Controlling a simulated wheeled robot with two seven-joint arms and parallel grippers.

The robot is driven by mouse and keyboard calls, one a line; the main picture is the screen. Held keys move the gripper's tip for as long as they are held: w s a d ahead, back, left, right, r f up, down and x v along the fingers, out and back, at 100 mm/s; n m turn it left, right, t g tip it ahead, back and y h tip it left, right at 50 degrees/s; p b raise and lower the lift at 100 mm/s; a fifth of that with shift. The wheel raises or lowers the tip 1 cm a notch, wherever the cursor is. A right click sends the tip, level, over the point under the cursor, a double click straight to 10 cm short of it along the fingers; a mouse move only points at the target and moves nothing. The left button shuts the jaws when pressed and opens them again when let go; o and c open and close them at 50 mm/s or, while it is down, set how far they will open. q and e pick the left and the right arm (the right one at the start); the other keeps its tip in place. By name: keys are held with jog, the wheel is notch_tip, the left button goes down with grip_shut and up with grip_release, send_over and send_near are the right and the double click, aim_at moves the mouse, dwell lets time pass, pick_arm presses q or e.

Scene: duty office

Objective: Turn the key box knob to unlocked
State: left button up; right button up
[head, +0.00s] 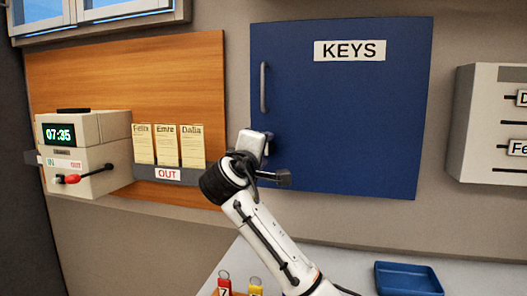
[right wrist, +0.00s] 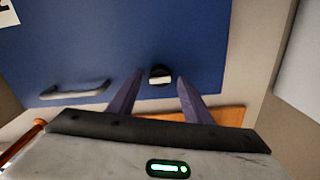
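The key box (head: 345,120) is a blue door with a KEYS label and a grey handle (head: 263,87) at its left edge. Its knob (right wrist: 160,75) shows in the right wrist view as a small round black piece with a pale bar lying across the picture; the head view does not show it clearly behind my gripper. My right gripper (head: 268,148) is at the door's lower left. In the right wrist view its two fingers (right wrist: 160,84) are apart, with the knob between the tips and a visible gap on each side. My left gripper is not in view.
A time clock (head: 110,150) reading 07:35 and a card rack (head: 150,172) marked OUT are at left. Another wall rack (head: 490,125) is at right. Below are a blue tray (head: 408,280) and red (head: 224,285) and yellow (head: 255,288) key tags on a pale surface.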

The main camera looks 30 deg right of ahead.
jog(key=b+v, duration=0.1)
jog(key=v, duration=0.9)
jog(key=shift+s, duration=0.15)
